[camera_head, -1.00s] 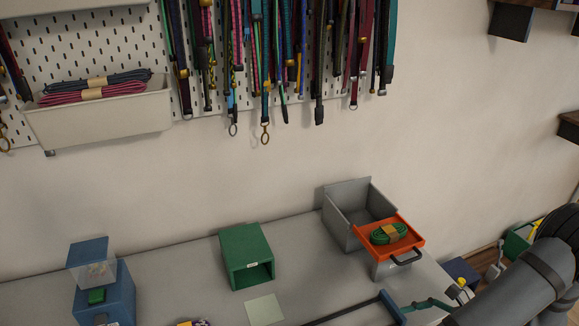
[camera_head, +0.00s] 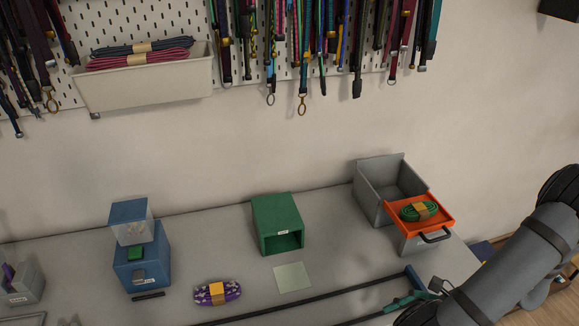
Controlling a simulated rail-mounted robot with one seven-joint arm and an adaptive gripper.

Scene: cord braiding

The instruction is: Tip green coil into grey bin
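The green coil (camera_head: 417,211), tied with a tan band, lies on an orange tray (camera_head: 436,221) with a dark handle. The tray sits at the front right of the grey bin (camera_head: 371,196), near its rim, on a grey support. The bin is open at the top, and its visible inside looks empty, though the tray hides part of it. My arm reaches in from the right edge of the picture. My gripper is out of view.
A green open-fronted box (camera_head: 270,222) stands left of the bin, with a pale square (camera_head: 292,277) before it. A blue dispenser (camera_head: 142,268) and a purple coil (camera_head: 217,292) are further left. A long dark bar crosses the bench front. Cords hang above.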

